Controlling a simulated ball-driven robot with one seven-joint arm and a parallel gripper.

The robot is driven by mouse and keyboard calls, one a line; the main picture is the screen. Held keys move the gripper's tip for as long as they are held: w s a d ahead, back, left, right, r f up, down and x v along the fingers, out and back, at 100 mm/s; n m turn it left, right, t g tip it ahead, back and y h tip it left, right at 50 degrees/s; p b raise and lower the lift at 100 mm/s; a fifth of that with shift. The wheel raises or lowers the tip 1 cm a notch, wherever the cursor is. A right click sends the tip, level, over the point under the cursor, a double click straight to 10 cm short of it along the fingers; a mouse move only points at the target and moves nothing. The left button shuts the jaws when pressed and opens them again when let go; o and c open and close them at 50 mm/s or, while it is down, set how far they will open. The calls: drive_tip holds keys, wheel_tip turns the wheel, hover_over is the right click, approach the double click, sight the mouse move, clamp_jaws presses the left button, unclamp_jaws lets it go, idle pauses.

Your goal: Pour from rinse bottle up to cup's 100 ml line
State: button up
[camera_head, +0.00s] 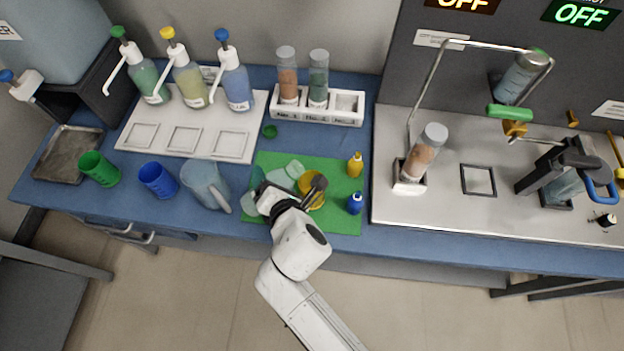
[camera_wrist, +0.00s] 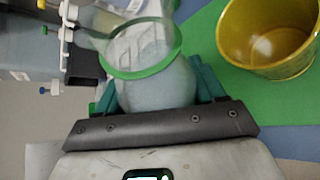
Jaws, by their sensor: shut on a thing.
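My gripper (camera_wrist: 155,86) is shut on a translucent bottle with a green-rimmed open mouth (camera_wrist: 168,72), which I take to be the rinse bottle. Its teal fingers press on both sides of the body. In the head view the bottle (camera_head: 283,174) is held over the green mat, partly hidden by my gripper (camera_head: 284,188). A yellow cup (camera_wrist: 262,62) is right of the bottle in the wrist view, apart from it. The cup (camera_head: 313,201) is partly covered by my gripper in the head view. A pale patch shows inside it. No measuring line or liquid level is legible.
Small yellow (camera_head: 355,165) and blue (camera_head: 355,203) bottles stand on the mat's right side. A clear jug (camera_head: 205,184), blue cup (camera_head: 158,181) and green cup (camera_head: 99,169) stand left. A rack (camera_head: 318,115) with two filled tubes is behind. A green cap (camera_head: 270,131) lies behind the mat.

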drive_tip(key=shift+s+a+f+m+y+b, duration=0.1)
drive_tip(key=shift+a+f+m+y+b, duration=0.15)
drive_tip(key=shift+f+b, duration=0.6)
drive_tip(key=shift+a+f+m+y+b, duration=0.1)
drive_tip(key=shift+f+m+y+b, duration=0.15)
drive_tip(key=shift+f+b, duration=0.5)
idle(0.3)
drive_tip(key=shift+r, duration=0.6)
drive_tip(key=shift+s+a+r+m+y+p, duration=0.1)
drive_tip(key=shift+r+m+y+p, duration=0.2)
drive_tip(key=shift+r+p, duration=0.5)
drive_tip(key=shift+a+r+m+y+p, duration=0.1)
drive_tip(key=shift+r+m+y+p, duration=0.3)
drive_tip(key=shift+r, duration=0.6)
drive_tip(key=shift+a+f+m+g+y+b, duration=0.2)
drive_tip(key=shift+m+g+y+b, duration=0.15)
drive_tip(key=shift+b, duration=0.2)
idle(0.6)
drive_tip(key=shift+d+m+y, duration=0.35)
drive_tip(key=shift+d+m, duration=0.05)
drive_tip(key=shift+m, duration=0.25)
idle(1.9)
